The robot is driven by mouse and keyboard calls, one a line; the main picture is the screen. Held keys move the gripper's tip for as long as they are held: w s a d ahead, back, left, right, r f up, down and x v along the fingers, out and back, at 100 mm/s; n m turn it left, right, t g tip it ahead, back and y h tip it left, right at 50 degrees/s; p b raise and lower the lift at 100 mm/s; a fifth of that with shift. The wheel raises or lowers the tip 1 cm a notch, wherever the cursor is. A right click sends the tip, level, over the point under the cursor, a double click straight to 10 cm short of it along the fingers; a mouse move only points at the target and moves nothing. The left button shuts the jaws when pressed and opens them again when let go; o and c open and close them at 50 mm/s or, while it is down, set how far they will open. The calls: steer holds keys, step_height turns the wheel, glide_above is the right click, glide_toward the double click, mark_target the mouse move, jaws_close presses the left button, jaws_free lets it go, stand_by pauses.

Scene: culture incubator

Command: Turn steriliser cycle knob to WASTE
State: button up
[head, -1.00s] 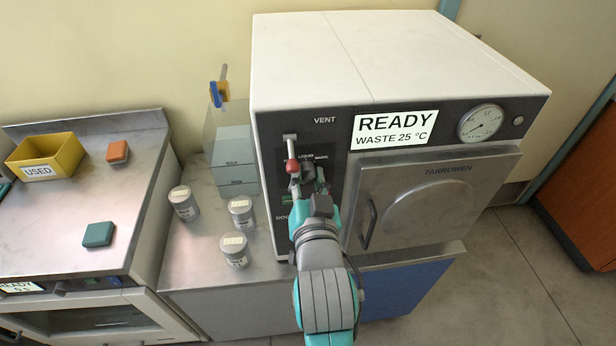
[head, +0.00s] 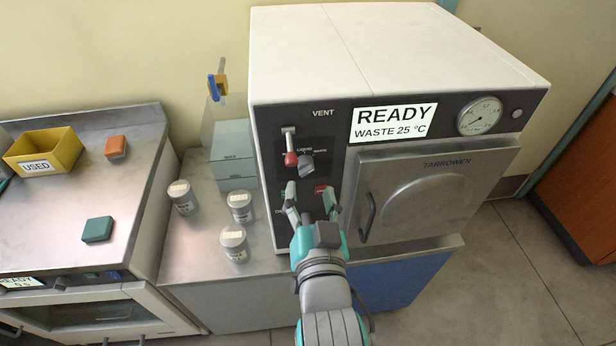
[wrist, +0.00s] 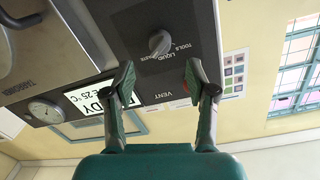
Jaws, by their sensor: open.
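The steriliser (head: 400,60) stands at centre right; its display (head: 393,122) reads READY, WASTE 25 °C. The grey cycle knob (head: 306,166) is on the dark front panel, left of the door. In the wrist view the knob (wrist: 159,43) is fully visible, its ridge slanting towards the WASTE side of the labels. My gripper (head: 310,194) is open and empty, below the knob and apart from it in the head view. In the wrist view my gripper's (wrist: 159,78) fingers are spread, with no contact on the knob.
The red-tipped VENT lever (head: 291,158) sits close left of the knob. The door handle (head: 367,217) is right of my gripper. Several lidded jars (head: 240,207) stand on the left counter.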

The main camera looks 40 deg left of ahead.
steer(key=v, duration=0.5)
steer(key=shift+s+d, duration=0.25)
steer(key=d+f+m+t+h, duration=0.1)
steer(key=d+f+h, duration=0.2)
steer(key=d+f, duration=0.65)
steer(key=d+f+m+t+h, duration=0.1)
steer(key=d+f+t+h, duration=0.1)
steer(key=d+f, duration=0.75)
steer(key=s+d+f+m+h, duration=0.1)
steer(key=s+d+m+h, duration=0.3)
steer(key=s+d, duration=1.5)
steer(key=s+h, duration=0.1)
steer(key=h, duration=0.2)
steer(key=shift+s+d+f+h, duration=0.15)
steer(key=shift+s+f+h, duration=0.05)
steer(key=shift+f+h, duration=0.2)
steer(key=shift+c, duration=0.3)
